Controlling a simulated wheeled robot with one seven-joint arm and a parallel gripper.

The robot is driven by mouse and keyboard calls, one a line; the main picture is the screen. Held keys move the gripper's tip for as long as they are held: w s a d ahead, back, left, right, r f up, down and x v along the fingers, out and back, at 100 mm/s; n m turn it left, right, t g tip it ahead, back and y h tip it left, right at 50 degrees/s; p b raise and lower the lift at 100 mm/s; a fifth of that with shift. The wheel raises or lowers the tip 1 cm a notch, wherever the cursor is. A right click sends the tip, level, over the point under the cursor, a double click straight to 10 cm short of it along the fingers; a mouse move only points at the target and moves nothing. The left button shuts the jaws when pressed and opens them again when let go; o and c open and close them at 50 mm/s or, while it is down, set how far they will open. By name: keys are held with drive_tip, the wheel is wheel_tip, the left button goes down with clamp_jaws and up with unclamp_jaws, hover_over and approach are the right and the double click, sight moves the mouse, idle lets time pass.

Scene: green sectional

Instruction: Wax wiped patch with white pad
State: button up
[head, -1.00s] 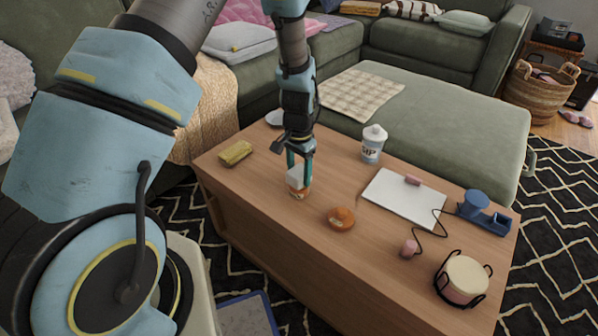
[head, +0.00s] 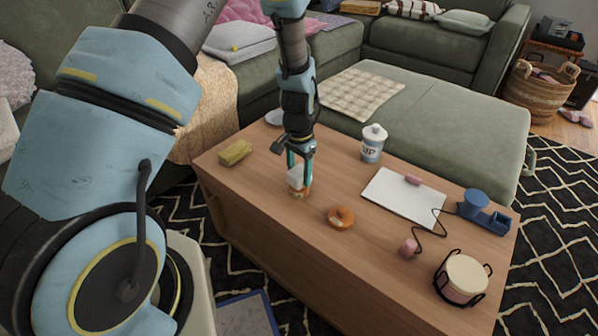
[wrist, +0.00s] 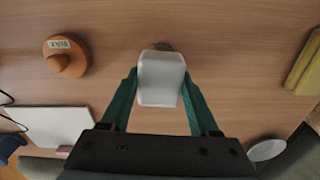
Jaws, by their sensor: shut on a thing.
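My gripper (head: 299,160) is shut on a white pad (head: 297,177) low over the left middle of the wooden coffee table. The wrist view shows the white pad (wrist: 160,78) between the two green fingers. A small orange-brown part (head: 298,193) shows below the pad, and I cannot tell whether it belongs to the pad or touches the table. A round orange wax container (head: 341,218) with a knob stands to the right of the pad. Its label reads like "WAX" in the wrist view (wrist: 67,56). I cannot make out the wiped patch on the wood.
A yellow block (head: 236,152) lies at the table's left. A white lidded cup (head: 373,143), a white board (head: 398,198), a blue holder (head: 484,212) and a caddy of cream-coloured discs (head: 463,277) stand toward the right. Bare wood lies in front of the pad.

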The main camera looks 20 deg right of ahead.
sight(299, 171)
idle(0.5)
drive_tip(key=shift+r+p, duration=2.9)
drive_tip(key=shift+r, duration=0.65)
